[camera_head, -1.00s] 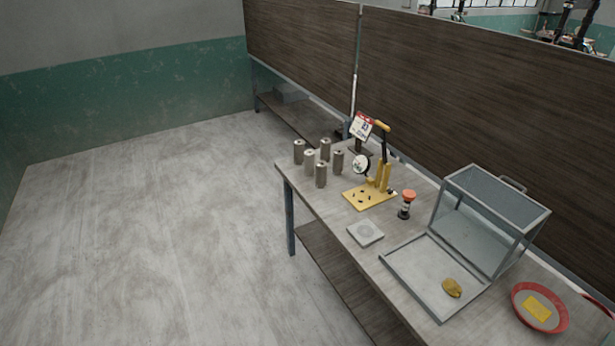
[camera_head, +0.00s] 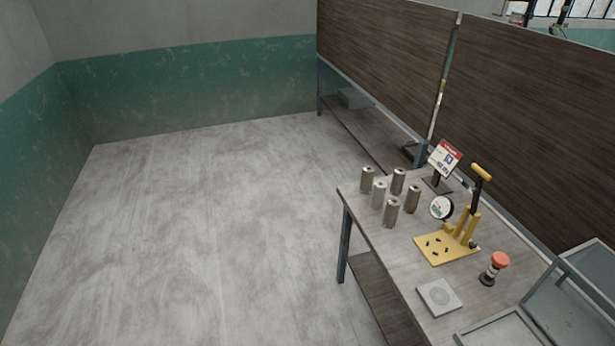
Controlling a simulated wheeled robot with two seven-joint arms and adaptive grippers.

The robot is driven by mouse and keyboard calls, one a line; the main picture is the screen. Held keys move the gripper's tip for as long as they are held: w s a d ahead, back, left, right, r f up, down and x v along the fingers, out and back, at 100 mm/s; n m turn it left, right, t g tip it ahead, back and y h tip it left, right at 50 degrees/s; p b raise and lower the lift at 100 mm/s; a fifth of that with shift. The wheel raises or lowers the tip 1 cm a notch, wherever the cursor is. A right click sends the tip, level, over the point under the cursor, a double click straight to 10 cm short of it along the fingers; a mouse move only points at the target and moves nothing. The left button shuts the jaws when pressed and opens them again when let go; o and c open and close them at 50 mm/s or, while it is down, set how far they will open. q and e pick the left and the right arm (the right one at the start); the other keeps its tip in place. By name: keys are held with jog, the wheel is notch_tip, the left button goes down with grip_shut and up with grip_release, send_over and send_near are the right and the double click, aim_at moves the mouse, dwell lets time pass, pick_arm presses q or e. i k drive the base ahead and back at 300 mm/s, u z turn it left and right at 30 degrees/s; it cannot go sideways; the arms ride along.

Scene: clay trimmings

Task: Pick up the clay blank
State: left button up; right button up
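I see no clay blank in the present view. Only the near left part of the clear-sided metal case (camera_head: 504,330) shows at the lower right, and its visible tray corner is bare. The rest of the case is cut off by the frame. Neither of my grippers shows.
The table (camera_head: 388,243) stands at the right with several metal cylinders (camera_head: 391,209), a yellow press stand (camera_head: 448,249), a sign (camera_head: 444,159), a grey square plate (camera_head: 439,297) and an orange-topped item (camera_head: 497,266). Open concrete floor (camera_head: 220,230) fills the left and middle.

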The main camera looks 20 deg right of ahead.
aim_at(379, 192)
jog(key=u, duration=0.35)
jog(key=i, duration=1.7)
jog(key=z, duration=0.7)
jog(key=i, duration=0.95)
jog(key=z, duration=0.9)
